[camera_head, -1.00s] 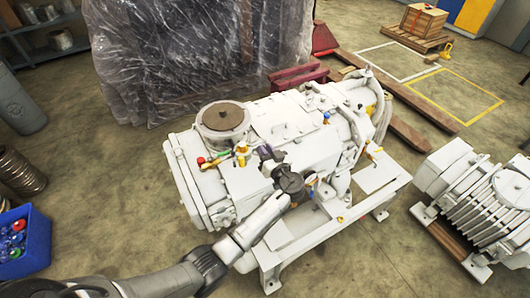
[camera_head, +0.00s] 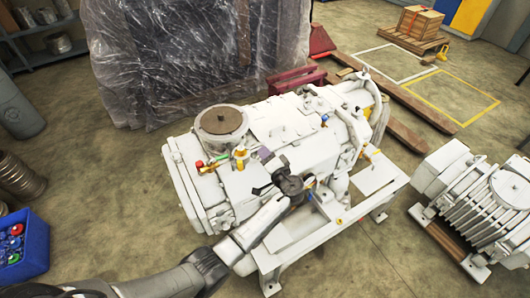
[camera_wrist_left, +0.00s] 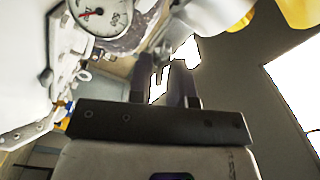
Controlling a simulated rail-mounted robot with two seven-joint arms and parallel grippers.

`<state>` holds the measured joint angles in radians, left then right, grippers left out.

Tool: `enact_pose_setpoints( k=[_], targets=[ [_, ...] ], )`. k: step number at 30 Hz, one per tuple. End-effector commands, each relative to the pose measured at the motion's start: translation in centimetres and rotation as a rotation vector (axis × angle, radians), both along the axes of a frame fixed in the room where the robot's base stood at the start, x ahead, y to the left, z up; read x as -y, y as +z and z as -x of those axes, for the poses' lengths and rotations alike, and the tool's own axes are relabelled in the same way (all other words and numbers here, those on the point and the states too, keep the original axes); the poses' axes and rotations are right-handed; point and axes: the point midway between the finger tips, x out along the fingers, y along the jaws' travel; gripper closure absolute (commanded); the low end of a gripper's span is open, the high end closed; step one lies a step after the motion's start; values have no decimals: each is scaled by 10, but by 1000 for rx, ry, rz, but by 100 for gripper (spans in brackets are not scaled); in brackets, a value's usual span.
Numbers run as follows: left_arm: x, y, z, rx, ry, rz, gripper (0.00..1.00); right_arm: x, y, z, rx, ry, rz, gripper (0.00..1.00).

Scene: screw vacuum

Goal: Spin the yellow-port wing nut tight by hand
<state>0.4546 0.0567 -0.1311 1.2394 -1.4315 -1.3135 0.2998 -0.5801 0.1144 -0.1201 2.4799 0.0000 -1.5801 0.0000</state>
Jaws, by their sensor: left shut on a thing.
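The white vacuum pump (camera_head: 290,135) stands on its frame, with yellow fittings (camera_head: 240,160) on top. Yellow parts also show at the top of the left wrist view (camera_wrist_left: 238,14). The wing nut is too small or hidden to pick out. My left gripper (camera_head: 259,189) is over the near side of the pump, to the lower right of the yellow fittings and apart from them in the picture. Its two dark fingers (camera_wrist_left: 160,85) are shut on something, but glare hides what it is. My right gripper is not in view.
A round gauge (camera_wrist_left: 100,16) is close to the fingers in the left wrist view. Red and green caps (camera_head: 199,163) sit left of the yellow fittings. A second ribbed machine (camera_head: 490,200) stands at right. A blue bin (camera_head: 35,250) is at lower left.

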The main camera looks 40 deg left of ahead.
Motion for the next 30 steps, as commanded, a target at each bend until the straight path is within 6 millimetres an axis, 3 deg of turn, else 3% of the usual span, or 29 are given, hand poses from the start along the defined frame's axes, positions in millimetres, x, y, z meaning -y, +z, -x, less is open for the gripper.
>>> enact_pose_setpoints(
  k=[18, 30],
  targets=[
    [1, -1, -1, -538, 1, -208, 100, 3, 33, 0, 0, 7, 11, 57],
    [1, -5, 0, -785, 0, -302, 100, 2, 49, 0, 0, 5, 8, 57]
  ],
)
